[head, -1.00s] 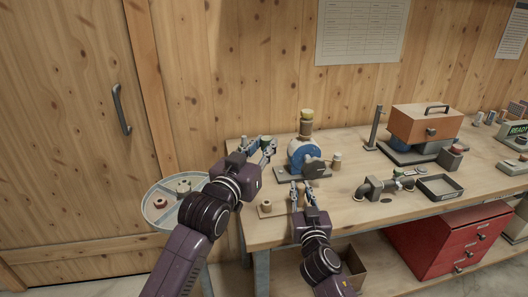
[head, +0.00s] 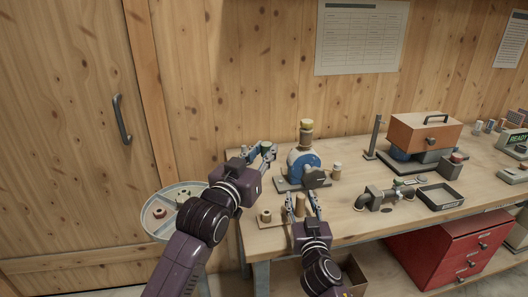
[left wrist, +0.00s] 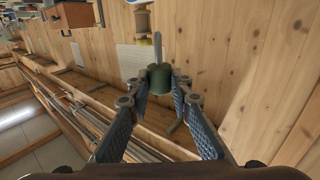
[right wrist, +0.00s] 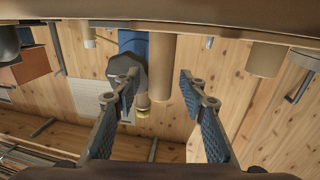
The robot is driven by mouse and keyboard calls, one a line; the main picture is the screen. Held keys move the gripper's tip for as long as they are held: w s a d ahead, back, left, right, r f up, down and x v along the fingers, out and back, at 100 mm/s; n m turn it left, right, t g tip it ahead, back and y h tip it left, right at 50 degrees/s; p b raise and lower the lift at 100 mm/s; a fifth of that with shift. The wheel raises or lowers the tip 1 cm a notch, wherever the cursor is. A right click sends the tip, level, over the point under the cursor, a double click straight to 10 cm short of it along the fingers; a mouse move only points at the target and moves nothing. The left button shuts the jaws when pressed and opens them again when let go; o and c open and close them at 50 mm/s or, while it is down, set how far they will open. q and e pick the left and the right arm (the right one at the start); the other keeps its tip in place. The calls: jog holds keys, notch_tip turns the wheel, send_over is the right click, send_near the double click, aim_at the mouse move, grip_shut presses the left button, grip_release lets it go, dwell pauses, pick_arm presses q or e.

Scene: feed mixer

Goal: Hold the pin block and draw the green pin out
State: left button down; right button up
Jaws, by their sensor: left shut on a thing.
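The green pin (left wrist: 159,78) is between the fingertips of my left gripper (left wrist: 158,92), which is shut on its green head. A thin grey shaft sticks out beyond the head in the left wrist view. In the head view the left gripper (head: 264,152) holds the pin (head: 266,147) above the bench's left end, clear of other things. The pin block (head: 281,217) looks like a low wooden base with pegs at the bench's front left. My right gripper (head: 302,199) is open, its fingers apart around a tall tan peg (head: 300,206); I cannot tell whether they touch it.
A blue machine (head: 303,165) stands just behind the right gripper. A round tray (head: 155,229) is left of the bench (head: 350,222). A pipe fitting (head: 377,197) and a dark tray (head: 441,195) lie to the right. Bare bench lies between the block and the fitting.

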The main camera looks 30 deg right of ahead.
jog(key=v, duration=1.2)
jog(key=shift+d, duration=0.1)
